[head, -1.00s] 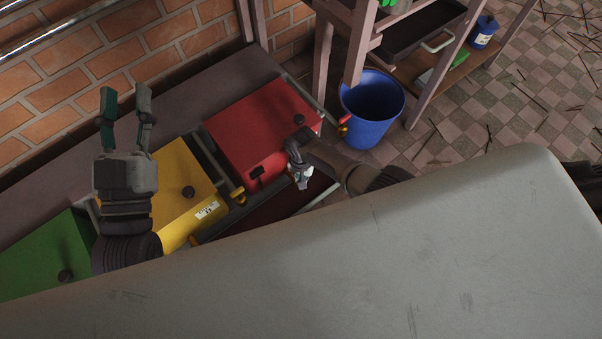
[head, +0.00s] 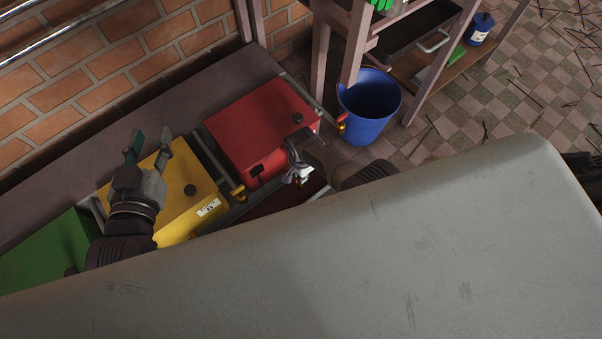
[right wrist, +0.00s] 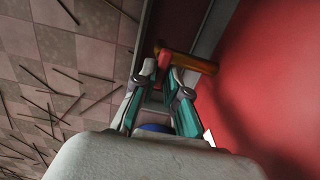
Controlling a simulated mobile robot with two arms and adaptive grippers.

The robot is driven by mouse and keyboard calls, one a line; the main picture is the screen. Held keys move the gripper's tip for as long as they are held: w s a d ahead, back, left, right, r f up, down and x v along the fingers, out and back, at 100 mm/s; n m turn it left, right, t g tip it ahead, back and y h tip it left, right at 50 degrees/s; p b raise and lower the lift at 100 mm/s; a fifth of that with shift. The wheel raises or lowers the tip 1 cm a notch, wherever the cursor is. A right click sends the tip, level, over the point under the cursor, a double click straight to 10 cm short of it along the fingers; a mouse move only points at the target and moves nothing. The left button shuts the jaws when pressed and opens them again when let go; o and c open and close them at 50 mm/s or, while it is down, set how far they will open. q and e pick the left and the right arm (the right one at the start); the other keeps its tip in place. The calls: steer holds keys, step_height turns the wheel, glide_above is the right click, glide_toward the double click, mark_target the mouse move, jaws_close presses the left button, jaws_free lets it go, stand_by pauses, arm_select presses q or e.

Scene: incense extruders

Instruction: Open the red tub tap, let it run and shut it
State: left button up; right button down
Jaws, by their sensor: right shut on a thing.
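The red tub (head: 255,130) stands at the right end of the row of tubs in the head view. In the right wrist view, my right gripper (right wrist: 165,77) is shut on the red handle of a tap (right wrist: 163,60). The tap's brass body (right wrist: 195,63) lies across just past the fingertips, with a red surface to the right. In the head view my right gripper (head: 301,174) is at the near side of the red tub, and the held handle cannot be made out. My left gripper (head: 149,148) is open and empty above the yellow tub.
The yellow tub (head: 180,215) and green tub (head: 40,250) stand to the left. A blue bucket (head: 375,128) stands on the floor to the right, with a red-and-brass fitting (head: 341,123) at its left edge. A rack (head: 357,50) stands behind it. A pale surface (head: 330,265) fills the foreground.

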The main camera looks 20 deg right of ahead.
stand_by(0.4)
steer(key=c, duration=1.2)
jaws_free()
step_height(320, 180, up, 12)
